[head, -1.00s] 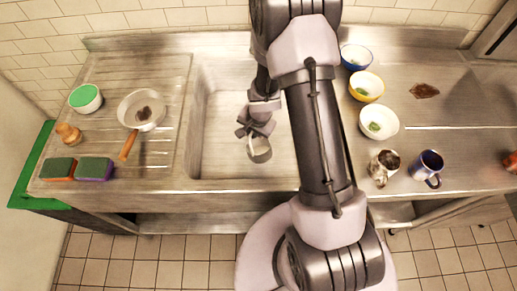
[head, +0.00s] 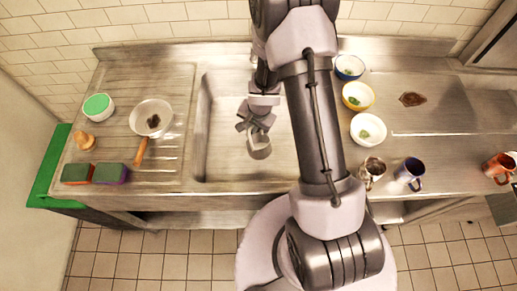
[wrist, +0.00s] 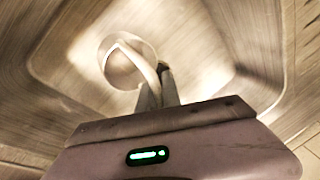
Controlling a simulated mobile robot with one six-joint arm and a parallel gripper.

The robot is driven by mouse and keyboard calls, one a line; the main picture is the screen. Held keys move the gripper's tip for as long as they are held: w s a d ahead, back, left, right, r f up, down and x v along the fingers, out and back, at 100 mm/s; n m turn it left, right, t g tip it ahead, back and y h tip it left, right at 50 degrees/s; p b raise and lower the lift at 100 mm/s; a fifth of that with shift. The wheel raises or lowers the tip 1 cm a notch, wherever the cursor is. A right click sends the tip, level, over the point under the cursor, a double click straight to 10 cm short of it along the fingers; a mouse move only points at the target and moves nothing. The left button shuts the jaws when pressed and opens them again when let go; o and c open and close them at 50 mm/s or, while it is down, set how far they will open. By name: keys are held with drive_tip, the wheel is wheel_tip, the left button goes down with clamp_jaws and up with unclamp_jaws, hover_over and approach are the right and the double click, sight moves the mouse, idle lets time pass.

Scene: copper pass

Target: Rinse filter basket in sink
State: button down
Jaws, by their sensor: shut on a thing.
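My gripper (head: 256,125) is over the steel sink and shut on a small round metal cup, which looks like the filter basket (head: 259,149). The basket hangs tilted at the fingertips, and its near side faces the head camera. In the wrist view the basket (wrist: 117,68) shows as a pale round form beyond the fingers, with the sink walls around it. The sink basin (head: 222,150) looks empty where it shows. My arm hides its right part. I see no tap or running water. I cannot tell how high the basket is above the sink floor.
Left drainboard: a wooden-handled strainer (head: 163,108) with dark residue, a green-topped tub (head: 97,106), a wooden knob-like item (head: 85,140) and two sponges (head: 77,174). Right counter: several bowls (head: 358,97), a metal cup (head: 372,172), a blue mug (head: 408,172), an orange mug (head: 497,167) and a brown spill (head: 412,99).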

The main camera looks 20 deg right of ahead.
wheel_tip(320, 180, up, 15)
drive_tip(key=p, duration=1.5)
drive_tip(key=shift+p, duration=0.3)
drive_tip(key=shift+f, duration=0.1)
idle(1.0)
wheel_tip(320, 180, up, 4)
drive_tip(key=p, duration=0.4)
drive_tip(key=shift+p, duration=0.3)
drive_tip(key=shift+f, duration=0.15)
wheel_tip(320, 180, down, 10)
drive_tip(key=b, duration=1.1)
drive_tip(key=shift+r, duration=0.2)
drive_tip(key=shift+r, duration=0.1)
